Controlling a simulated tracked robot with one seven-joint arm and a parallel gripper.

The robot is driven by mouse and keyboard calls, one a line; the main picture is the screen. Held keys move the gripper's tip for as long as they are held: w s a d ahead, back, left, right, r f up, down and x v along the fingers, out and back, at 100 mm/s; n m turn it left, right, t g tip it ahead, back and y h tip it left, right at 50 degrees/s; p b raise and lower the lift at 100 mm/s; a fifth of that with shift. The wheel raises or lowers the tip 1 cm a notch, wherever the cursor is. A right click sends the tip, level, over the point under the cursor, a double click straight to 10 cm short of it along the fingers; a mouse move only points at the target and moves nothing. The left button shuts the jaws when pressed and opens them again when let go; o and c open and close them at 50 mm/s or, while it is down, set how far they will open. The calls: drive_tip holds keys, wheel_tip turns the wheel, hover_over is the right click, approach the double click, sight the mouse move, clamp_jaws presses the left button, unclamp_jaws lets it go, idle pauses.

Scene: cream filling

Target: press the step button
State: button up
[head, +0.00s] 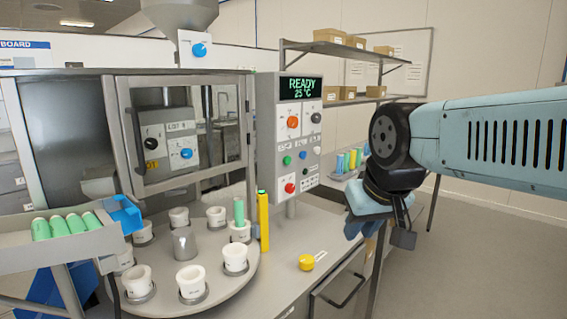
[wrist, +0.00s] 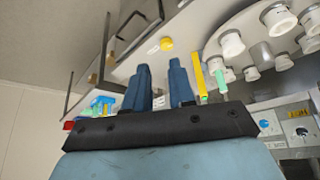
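A grey control panel (head: 297,135) stands behind the turntable, its display reading READY 25 °C. Below are a green button (head: 287,160), a blue button (head: 303,155), a red button (head: 290,188) and knobs. The labels are too small to read, so I cannot tell which is the step button. A yellow dome-shaped button (head: 306,262) with a small label sits on the counter; it also shows in the wrist view (wrist: 167,44). My gripper (head: 372,228) is right of the panel and the yellow button, apart from both. Its two blue fingers (wrist: 162,85) are apart with nothing between them.
A round turntable (head: 218,280) with several white cups fills the left counter. A yellow post (head: 263,220) stands at its right edge, beside a green tube (head: 239,212). A tray of green tubes (head: 62,228) is at left. Shelves with boxes (head: 340,38) are behind.

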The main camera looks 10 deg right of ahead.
clamp_jaws()
idle(1.0)
